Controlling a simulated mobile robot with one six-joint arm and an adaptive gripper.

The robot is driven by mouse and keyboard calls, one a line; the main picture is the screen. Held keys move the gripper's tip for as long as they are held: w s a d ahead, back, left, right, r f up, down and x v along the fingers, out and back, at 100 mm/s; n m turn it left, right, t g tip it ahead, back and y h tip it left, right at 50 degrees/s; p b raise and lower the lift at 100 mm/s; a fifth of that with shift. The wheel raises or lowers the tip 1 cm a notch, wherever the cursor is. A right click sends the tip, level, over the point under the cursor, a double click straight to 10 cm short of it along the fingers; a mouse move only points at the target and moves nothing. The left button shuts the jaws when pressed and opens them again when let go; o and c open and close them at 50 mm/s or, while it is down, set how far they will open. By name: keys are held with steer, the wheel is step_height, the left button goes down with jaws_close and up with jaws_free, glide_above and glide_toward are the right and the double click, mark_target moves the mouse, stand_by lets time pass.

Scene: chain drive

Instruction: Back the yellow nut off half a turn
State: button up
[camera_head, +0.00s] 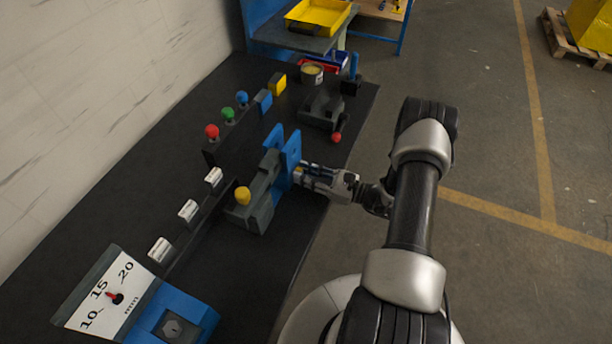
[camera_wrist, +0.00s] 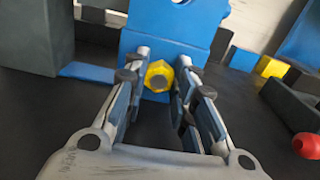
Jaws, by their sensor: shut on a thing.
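The yellow nut (camera_wrist: 158,76) is a hex nut on the face of a blue bracket (camera_wrist: 175,24). In the wrist view it sits between the two fingertips of my gripper (camera_wrist: 160,82), which is shut on it from both sides. In the head view my gripper (camera_head: 308,176) reaches in from the right to the blue bracket (camera_head: 287,155). There the nut (camera_head: 299,172) is mostly hidden by the fingers.
A grey block with a yellow knob (camera_head: 243,195) stands left of the bracket. Red (camera_head: 212,131), green and blue knobs stand behind. A dark vise with a red ball handle (camera_head: 337,137) is at the far right. A dial gauge (camera_head: 107,293) is at the near left.

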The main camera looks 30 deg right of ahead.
steer(key=shift+n+b, duration=0.85)
steer(key=shift+n, duration=1.45)
steer(key=o, duration=1.1)
steer(key=shift+c, duration=0.2)
steer(key=shift+s, duration=0.1)
steer(key=v, duration=1.1)
steer(key=shift+s+d, duration=0.25)
steer(key=shift+s, duration=0.1)
